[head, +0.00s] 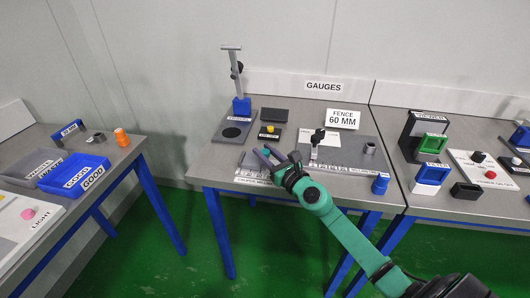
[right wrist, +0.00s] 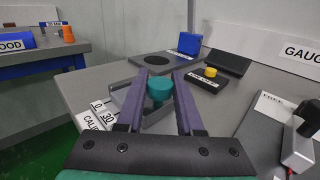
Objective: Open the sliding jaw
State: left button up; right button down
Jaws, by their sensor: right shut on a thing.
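My right gripper (head: 268,155) reaches over the front left of the middle table. In the right wrist view its two purple fingers (right wrist: 161,76) stand on either side of a teal knob (right wrist: 160,90) and are shut on it. The knob is on the caliper (right wrist: 122,78), a grey fixture whose scale strip (right wrist: 100,108) shows 0 and 30. In the head view the gripper covers the knob and most of the caliper; part of its grey body (head: 250,160) shows beside the fingers. How far the sliding jaw stands open cannot be told. My left gripper is not in view.
Behind the caliper are a gauge stand with a blue block (head: 241,106) and a small dark box with a yellow button (head: 270,131). To the right are a fence plate (head: 350,152), a grey ring (head: 369,148) and a blue part (head: 380,185).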

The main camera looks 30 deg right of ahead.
jog(key=s+d+b, duration=0.2)
jog(key=shift+d+f, duration=0.15)
jog(key=shift+d, duration=0.2)
jog(key=shift+s+d, duration=0.1)
jog(key=c, duration=0.5)
grip_release()
jog(key=shift+c, duration=0.2)
jog(key=s+d+b, duration=0.1)
jog(key=s+b, duration=0.4)
jog(key=s, duration=0.9)
jog(key=shift+s+d+b, duration=0.2)
jog(key=shift+d+b, duration=0.1)
jog(key=shift+d, duration=0.1)
